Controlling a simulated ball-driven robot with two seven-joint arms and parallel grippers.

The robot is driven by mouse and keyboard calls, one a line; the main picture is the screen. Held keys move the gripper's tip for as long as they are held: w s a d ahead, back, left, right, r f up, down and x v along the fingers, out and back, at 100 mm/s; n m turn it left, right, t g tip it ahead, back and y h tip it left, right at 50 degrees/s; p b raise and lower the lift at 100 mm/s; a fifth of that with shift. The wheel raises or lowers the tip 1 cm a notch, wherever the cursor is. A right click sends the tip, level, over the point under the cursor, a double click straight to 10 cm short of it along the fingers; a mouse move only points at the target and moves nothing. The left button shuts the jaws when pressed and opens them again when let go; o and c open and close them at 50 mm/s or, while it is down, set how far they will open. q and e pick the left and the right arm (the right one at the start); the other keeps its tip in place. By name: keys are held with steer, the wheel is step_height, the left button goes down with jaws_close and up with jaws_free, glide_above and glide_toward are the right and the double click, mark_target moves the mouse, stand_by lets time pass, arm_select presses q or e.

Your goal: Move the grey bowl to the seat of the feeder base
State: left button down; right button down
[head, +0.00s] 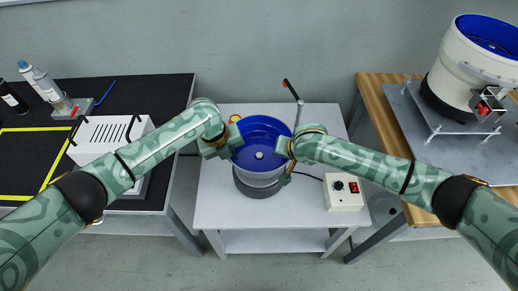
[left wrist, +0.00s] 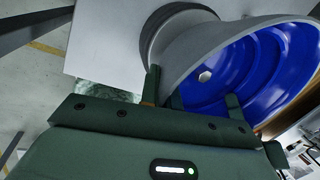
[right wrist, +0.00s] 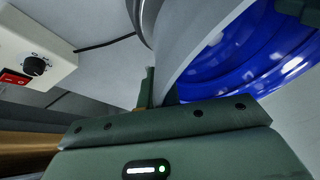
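The grey bowl (head: 262,133), blue inside with a light grey outer wall, is in the middle of the head view, upright or nearly so. Under it is the round dark grey feeder base (head: 258,189) on the white table; the bowl hides its seat. I cannot tell whether bowl and base touch. My left gripper (head: 233,146) is at the bowl's left rim; the left wrist view shows one finger against the outer wall (left wrist: 195,50). My right gripper (head: 287,150) is at the right rim, one finger outside the wall (right wrist: 185,65). Both look shut on the rim; inner fingers are mostly hidden.
A control box (head: 343,192) with a black knob and red switch stands right of the base. A thin post (head: 293,98) rises behind the bowl. A larger white bowl feeder (head: 470,75) stands on the right wooden table. A white vented box (head: 105,138) is at left.

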arm_select(q)
steer(key=shift+w+a+r, duration=0.15)
steer(key=shift+w+a, duration=0.15)
steer(key=shift+w, duration=0.3)
arm_select(e)
steer(key=shift+w+d, duration=0.25)
steer(key=shift+w, duration=0.15)
arm_select(q)
steer(key=shift+s+r, duration=0.1)
arm_select(e)
steer(key=shift+s, duration=0.1)
arm_select(q)
steer(key=shift+f, duration=0.25)
arm_select(e)
steer(key=shift+f, duration=0.25)
